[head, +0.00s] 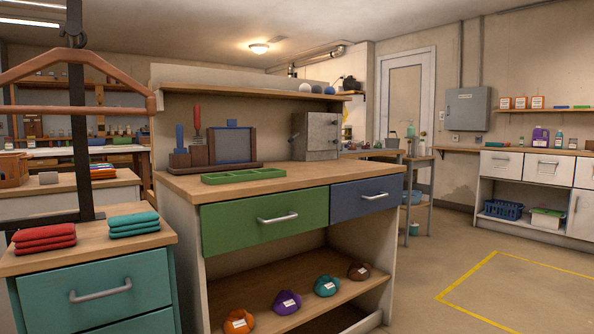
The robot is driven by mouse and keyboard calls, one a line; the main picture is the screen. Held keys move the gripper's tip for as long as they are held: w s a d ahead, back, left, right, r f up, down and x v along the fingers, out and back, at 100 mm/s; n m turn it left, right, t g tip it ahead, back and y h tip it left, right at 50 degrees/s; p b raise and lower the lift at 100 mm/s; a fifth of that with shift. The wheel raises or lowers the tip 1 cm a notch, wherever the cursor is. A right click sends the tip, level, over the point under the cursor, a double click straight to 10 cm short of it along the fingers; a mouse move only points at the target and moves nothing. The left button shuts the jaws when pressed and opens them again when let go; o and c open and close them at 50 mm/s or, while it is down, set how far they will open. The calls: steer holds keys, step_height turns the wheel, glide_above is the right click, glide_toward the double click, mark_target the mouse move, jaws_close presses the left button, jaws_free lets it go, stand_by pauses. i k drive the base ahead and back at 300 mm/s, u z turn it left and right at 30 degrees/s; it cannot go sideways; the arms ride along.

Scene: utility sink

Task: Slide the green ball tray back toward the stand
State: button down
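The green tray (243,176), shallow and divided into compartments, lies on the wooden top of the middle cabinet. It looks empty. Just behind it is a dark wooden stand (190,158) holding a blue upright piece, a red-handled tool and a dark framed panel (231,145). The tray sits in front of the stand's right part; a gap between them is hard to judge. Three small balls (317,89), one white and two darker, rest on the narrow shelf above. My gripper is not in view.
A grey metal box (315,136) stands right of the stand. The wooden top (350,170) is clear right of the tray. Folded red cloths (44,237) and teal cloths (134,224) lie on the lower left cabinet. A dark post (77,130) rises at left.

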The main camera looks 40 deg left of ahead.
mark_target(245, 176)
steer(key=i, duration=1.45)
steer(key=u, duration=1.1)
steer(key=i, duration=0.85)
steer(key=u, duration=1)
